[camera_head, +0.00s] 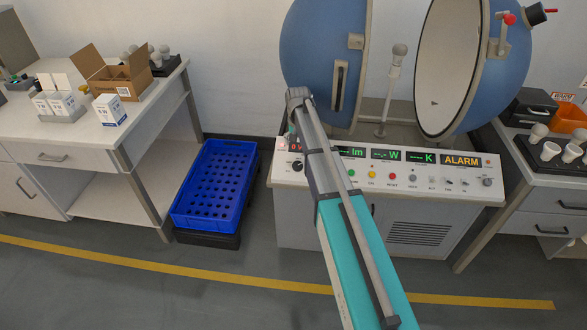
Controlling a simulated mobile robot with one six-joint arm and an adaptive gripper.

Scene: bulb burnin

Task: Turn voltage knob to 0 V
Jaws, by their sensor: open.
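The control panel (410,190) of the blue sphere tester stands at the centre. At its left end a red display (296,146) shows partly, cut off by my arm; its full reading is hidden. A dark round knob (298,167) sits just below that display, close to the left edge of my arm. Its label and pointer are too small to read, so I cannot tell its setting. My arm reaches up from the bottom across the panel's left part. My gripper is not visible; the arm hides that area.
The open blue sphere (325,60) holds a bulb (399,50) on a post. A blue crate (218,183) stands left on the floor. Benches flank both sides; floor in front is free.

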